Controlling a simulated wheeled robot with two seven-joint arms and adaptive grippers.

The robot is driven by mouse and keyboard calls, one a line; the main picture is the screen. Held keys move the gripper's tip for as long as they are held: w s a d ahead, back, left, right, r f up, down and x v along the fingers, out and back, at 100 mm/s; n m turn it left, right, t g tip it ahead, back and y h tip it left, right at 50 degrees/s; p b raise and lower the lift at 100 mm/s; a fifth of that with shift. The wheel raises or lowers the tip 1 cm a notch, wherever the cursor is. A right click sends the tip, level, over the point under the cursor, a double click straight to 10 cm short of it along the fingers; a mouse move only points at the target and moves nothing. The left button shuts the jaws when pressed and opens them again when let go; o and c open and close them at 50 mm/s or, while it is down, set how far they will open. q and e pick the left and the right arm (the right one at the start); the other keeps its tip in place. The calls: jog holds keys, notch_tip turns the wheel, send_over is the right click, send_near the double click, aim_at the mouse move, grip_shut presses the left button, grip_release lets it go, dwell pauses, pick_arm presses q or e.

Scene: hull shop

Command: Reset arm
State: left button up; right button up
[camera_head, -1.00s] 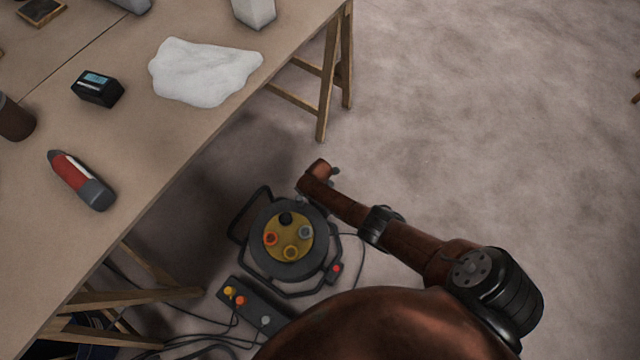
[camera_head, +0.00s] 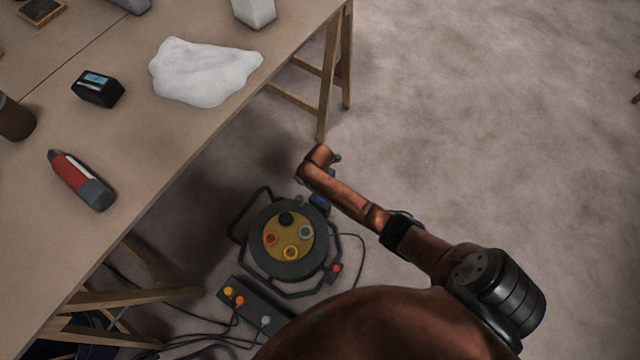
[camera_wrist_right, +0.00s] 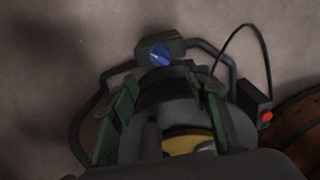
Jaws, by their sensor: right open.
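My right arm (camera_head: 345,195) reaches in from the lower right of the head view, over the floor to the right of the bench. Its copper-coloured wrist end is beside the upper right of a cable reel; the fingers cannot be made out there. In the right wrist view my right gripper (camera_wrist_right: 160,80) shows two green-padded fingers spread apart with nothing held between them. Behind the fingers, the reel's frame and blue knob (camera_wrist_right: 160,55) show. My left gripper is not in view.
The cable reel (camera_head: 285,265) stands on the floor near a power strip (camera_head: 252,305) and loose cables. The bench (camera_head: 135,150) carries a white cloth (camera_head: 203,72), a black device (camera_head: 97,89) and a red-grey tool (camera_head: 80,181). The floor at right is clear.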

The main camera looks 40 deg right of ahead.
notch_tip(320, 180, up, 2)
dwell(0.7)
